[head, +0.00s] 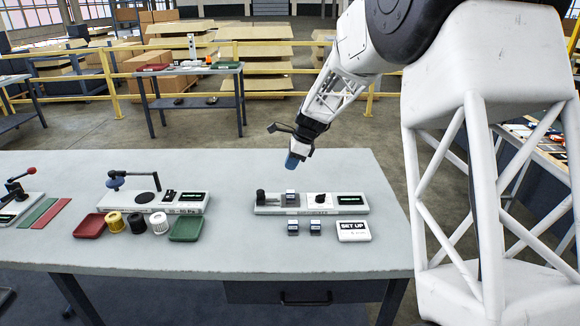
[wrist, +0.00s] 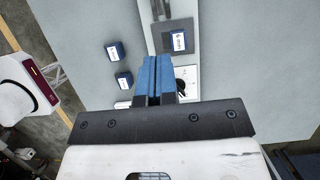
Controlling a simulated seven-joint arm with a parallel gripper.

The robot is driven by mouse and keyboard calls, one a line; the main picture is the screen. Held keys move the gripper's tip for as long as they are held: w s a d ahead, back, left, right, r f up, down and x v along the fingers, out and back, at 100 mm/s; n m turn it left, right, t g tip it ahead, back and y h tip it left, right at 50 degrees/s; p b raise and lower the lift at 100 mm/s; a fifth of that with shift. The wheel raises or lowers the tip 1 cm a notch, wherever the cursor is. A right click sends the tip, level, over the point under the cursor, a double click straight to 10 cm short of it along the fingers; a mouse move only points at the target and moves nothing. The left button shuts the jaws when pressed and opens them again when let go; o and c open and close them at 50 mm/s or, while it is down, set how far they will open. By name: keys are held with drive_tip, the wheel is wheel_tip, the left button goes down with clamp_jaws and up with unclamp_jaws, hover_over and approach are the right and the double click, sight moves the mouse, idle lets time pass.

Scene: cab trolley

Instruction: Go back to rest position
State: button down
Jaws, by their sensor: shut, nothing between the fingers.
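My gripper (head: 293,161) hangs above the back of the grey table (head: 180,255), a little above and behind the right-hand station. Its blue fingers (wrist: 155,78) are together and empty in the wrist view. The station is a pale base (head: 268,209) with a dark upright piece at its left, a small dark block (head: 291,199), a black knob and a display. The block also shows in the wrist view (wrist: 179,41), on a dark square pad. My gripper is apart from all of these.
Two small blocks (head: 293,228) (head: 315,228) and a white "SET UP" sign (head: 353,231) lie in front of the station. A second station (head: 155,202), red tray (head: 90,226), green tray (head: 186,227) and several spools stand left. A yellow railing (head: 110,80) runs behind.

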drive_tip(key=s+d+r+n+h, duration=0.1)
drive_tip(key=s+d+r+n, duration=0.25)
drive_tip(key=s, duration=0.45)
drive_tip(key=s+d+r+n+t, duration=0.1)
drive_tip(key=s+d+r+n, duration=0.2)
drive_tip(key=s, duration=0.6)
drive_tip(key=s+d+r+n+h, duration=0.1)
drive_tip(key=s+d+r+n, duration=0.1)
drive_tip(key=s+d+r, duration=0.45)
drive_tip(key=s+d+f+n+h, duration=0.1)
drive_tip(key=s+n, duration=0.3)
drive_tip(key=s, duration=1)
drive_tip(key=s+d+f+n+t+h, duration=0.1)
drive_tip(key=s+d+f+n, duration=0.2)
drive_tip(key=s, duration=1.1)
drive_tip(key=shift+s+d+n+t+h, duration=0.2)
drive_tip(key=shift+d+n+t+h, duration=0.1)
drive_tip(key=shift+n, duration=0.85)
